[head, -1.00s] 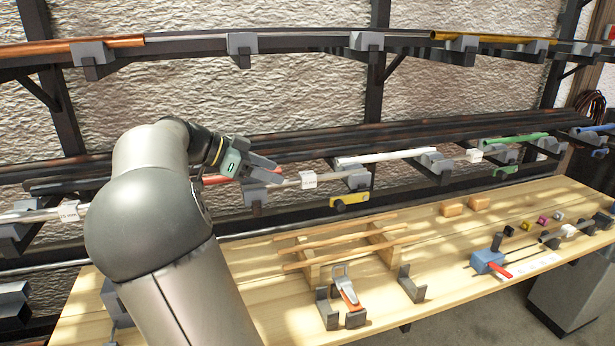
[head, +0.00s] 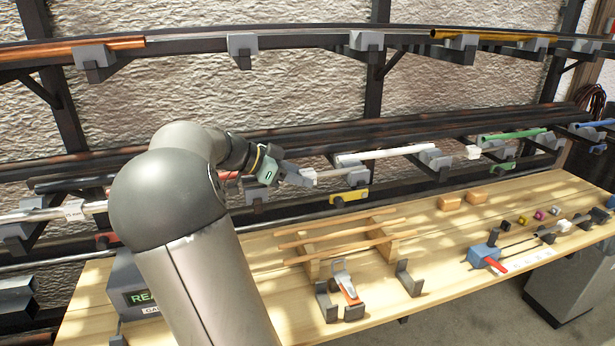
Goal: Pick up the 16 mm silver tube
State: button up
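A thin silver-grey tube (head: 336,173) with a white label (head: 308,176) lies on the lower rack, near the middle of the head view. A second silver tube (head: 28,217), also labelled, lies on the same rack at the far left.
A red tube (head: 229,175) lies behind my wrist. White (head: 385,154) and green (head: 515,135) tubes lie further right on grey holders. The wooden bench (head: 450,250) below carries wooden strips (head: 340,240), a clamp (head: 346,285) and a blue tool (head: 484,255).

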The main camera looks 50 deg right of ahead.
jog(key=c, duration=0.6)
jog(key=shift+o, duration=0.2)
jog(key=shift+r, duration=0.1)
